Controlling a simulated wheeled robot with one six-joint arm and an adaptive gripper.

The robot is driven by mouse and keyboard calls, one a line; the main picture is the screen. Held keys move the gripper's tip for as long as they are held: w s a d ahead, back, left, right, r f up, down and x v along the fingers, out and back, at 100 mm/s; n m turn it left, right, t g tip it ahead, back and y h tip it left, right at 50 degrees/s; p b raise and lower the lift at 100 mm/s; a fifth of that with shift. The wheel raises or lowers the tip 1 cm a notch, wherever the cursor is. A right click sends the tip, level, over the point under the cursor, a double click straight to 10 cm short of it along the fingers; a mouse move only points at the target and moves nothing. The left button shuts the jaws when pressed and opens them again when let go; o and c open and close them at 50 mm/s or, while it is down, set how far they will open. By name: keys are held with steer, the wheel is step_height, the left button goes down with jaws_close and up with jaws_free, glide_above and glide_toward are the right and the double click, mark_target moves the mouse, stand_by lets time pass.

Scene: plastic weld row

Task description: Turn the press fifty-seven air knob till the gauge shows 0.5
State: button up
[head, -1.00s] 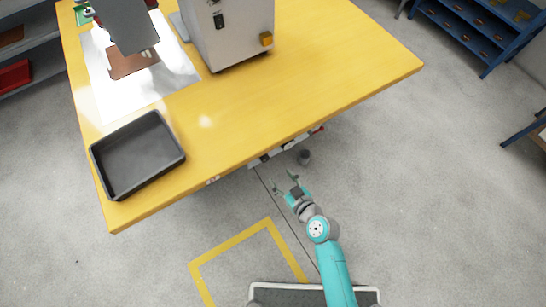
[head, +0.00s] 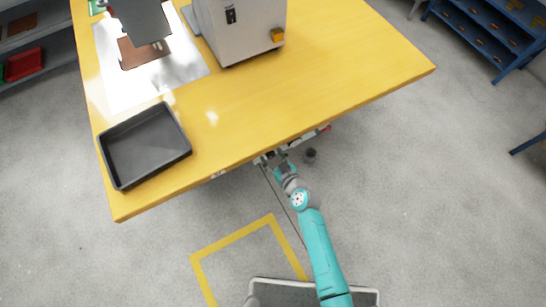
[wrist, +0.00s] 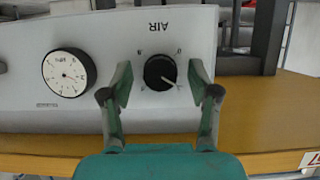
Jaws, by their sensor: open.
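The black air knob (wrist: 160,73) sits on a pale panel marked AIR, which appears upside down in the wrist view. A pale pointer line on the knob points to the lower right. The round gauge (wrist: 69,73) with a white face and black rim is to the left of the knob; its reading is too small to tell. My gripper (wrist: 160,80) is open, with one finger on each side of the knob; I cannot tell whether they touch it. In the head view my gripper (head: 282,165) is at the table's front edge, and the knob and gauge are hidden there.
The yellow table (head: 330,80) overhangs the panel. On it are a dark tray (head: 145,147) and a grey machine (head: 240,30) with a yellow button. A small dark round object (head: 310,155) is right of my gripper. Open floor lies to the right.

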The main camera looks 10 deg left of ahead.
steer(key=c, duration=1.2)
steer(key=shift+o, duration=0.2)
steer(key=shift+d+m+g+y, duration=0.1)
steer(key=shift+m+g+y, duration=0.5)
steer(key=shift+m, duration=0.5)
steer(key=m+y, duration=0.2)
steer(key=m, duration=0.1)
steer(key=shift+w+d, duration=0.1)
steer(key=m+y, duration=0.1)
steer(key=m, duration=0.1)
steer(key=shift+f+m+g+y, duration=0.1)
steer(key=shift+m+g+y, duration=0.2)
steer(key=shift+m, duration=0.1)
steer(key=shift+m+y, duration=0.8)
steer(key=shift+m, duration=0.5)
steer(key=shift+f, duration=0.1)
